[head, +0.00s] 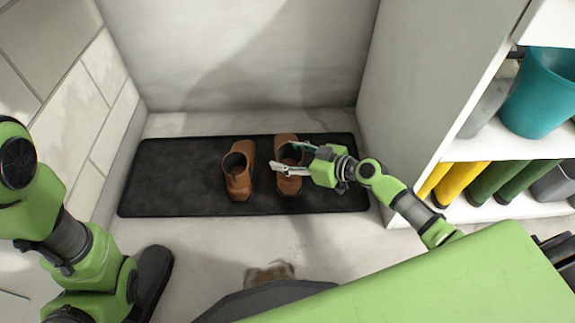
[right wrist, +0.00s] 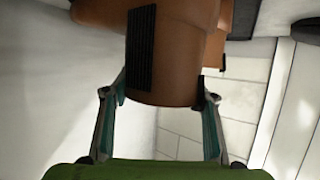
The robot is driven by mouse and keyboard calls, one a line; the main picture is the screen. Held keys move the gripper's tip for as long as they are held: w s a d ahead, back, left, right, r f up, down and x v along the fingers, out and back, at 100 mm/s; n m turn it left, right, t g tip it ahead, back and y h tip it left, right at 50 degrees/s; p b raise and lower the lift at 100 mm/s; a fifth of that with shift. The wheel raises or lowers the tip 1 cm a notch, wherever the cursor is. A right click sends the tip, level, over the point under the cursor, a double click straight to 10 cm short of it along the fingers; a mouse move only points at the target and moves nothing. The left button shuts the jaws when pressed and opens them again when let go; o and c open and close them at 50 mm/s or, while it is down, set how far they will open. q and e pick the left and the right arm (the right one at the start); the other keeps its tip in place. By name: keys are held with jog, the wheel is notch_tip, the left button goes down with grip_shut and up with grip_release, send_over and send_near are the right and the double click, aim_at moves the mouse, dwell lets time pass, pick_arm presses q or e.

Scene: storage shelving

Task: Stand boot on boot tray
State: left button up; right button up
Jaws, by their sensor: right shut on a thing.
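Two brown ankle boots are in the head view at the black boot tray (head: 190,152). The left boot (head: 239,180) stands upright on the tray, its opening facing up. The right boot (head: 287,183) is also upright, over the tray just right of the first; I cannot tell whether its sole touches the tray. My right gripper (head: 291,157) comes in from the right and is shut on this boot's upper part, partly hiding it. In the right wrist view the held boot (right wrist: 178,75) shows a dark ribbed side panel between the fingers (right wrist: 165,100). My left gripper is out of view.
Walls close off the back and left of the tray. A white shelf unit (head: 412,90) stands at the right, with a teal bucket (head: 541,95) and yellow (head: 463,182) and green boots (head: 497,180) on it. The tray's left part and right end are bare.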

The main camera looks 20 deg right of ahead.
aim_at(288, 164)
jog(key=shift+w+f+b, duration=0.15)
jog(key=shift+f+b, duration=1)
jog(key=shift+f, duration=0.5)
jog(key=shift+f, duration=0.2)
jog(key=o, duration=1.9)
